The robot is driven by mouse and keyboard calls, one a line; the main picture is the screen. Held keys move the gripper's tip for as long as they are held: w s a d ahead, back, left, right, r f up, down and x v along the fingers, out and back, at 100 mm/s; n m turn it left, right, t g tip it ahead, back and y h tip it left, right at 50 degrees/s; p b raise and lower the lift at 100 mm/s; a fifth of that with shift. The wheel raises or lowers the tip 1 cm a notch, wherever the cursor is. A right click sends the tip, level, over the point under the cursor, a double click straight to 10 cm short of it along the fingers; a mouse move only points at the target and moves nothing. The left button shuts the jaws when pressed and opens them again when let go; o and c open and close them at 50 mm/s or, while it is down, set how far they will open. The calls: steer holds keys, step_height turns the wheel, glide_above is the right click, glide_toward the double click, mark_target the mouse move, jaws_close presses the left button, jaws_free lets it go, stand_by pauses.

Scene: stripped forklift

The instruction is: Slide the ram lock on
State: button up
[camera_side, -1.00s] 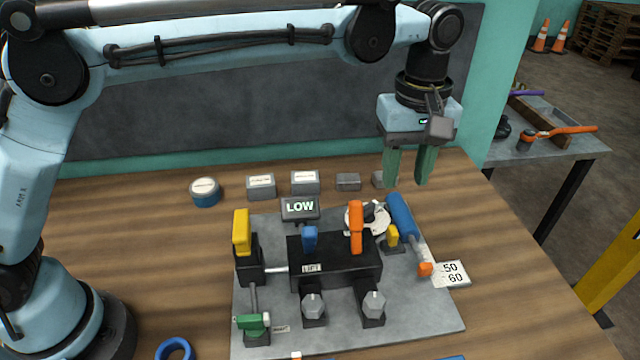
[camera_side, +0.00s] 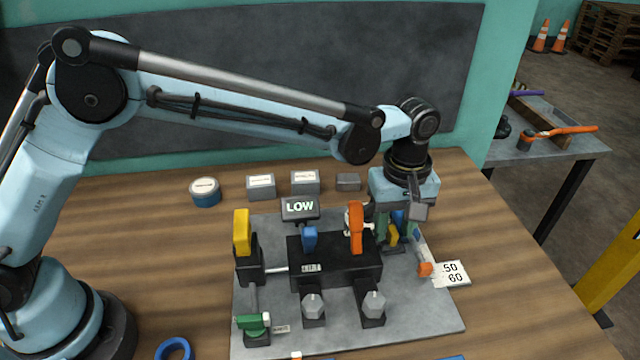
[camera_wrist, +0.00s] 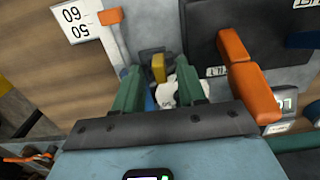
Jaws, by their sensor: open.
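A yellow tab (camera_side: 393,236) stands on a small dark block beside the ram; I take it to be the ram lock, though no label shows. The ram's blue body is mostly hidden behind my gripper (camera_side: 398,236) in the side view. Its pale rod (camera_wrist: 114,46) ends in an orange tip (camera_side: 426,269). My gripper is low over the plate, with its green fingers apart and pointing down. In the wrist view, the yellow tab (camera_wrist: 158,67) appears between the fingertips of my gripper (camera_wrist: 158,74). I cannot tell whether either finger touches it.
An orange lever (camera_side: 356,228) stands close left of my gripper on the black valve block (camera_side: 335,268). A white 50/60 card (camera_side: 452,273) lies to the right. A blue lever (camera_side: 310,238), yellow lever (camera_side: 241,232) and LOW display (camera_side: 300,206) stand further left.

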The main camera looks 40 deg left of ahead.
steer(key=shift+c, duration=0.3)
jaws_close()
steer(key=shift+w+d, duration=0.55)
steer(key=shift+o, duration=0.3)
jaws_free()
